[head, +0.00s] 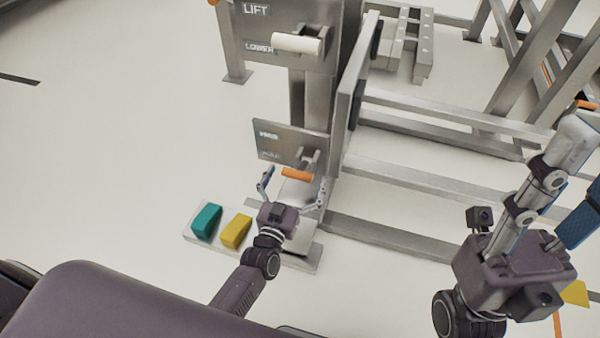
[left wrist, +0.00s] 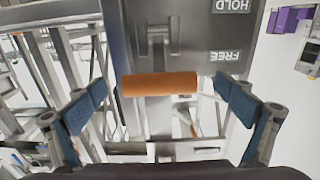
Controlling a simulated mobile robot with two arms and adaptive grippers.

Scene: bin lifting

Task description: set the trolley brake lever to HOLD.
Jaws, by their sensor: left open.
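The brake lever's orange handle (head: 297,174) sticks out from a bracket on a small grey panel (head: 285,145) low on the trolley post. In the left wrist view, the handle (left wrist: 158,84) lies crosswise just below the level of the FREE label (left wrist: 225,56), with the HOLD label (left wrist: 232,6) higher up. My left gripper (head: 296,188) is open, with one finger on each side of the handle. In the left wrist view its blue pads (left wrist: 160,90) stand apart from the handle's ends. My right gripper (head: 578,180) is at the right, partly cut off; its opening is unclear.
A larger panel with LIFT and LOWER labels (head: 256,10) and a white handle (head: 297,44) stands above. A teal block (head: 206,221) and a yellow block (head: 236,231) sit on a low plate (head: 192,237) beside my left gripper. Metal rails (head: 440,115) run to the right. Floor at the left is clear.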

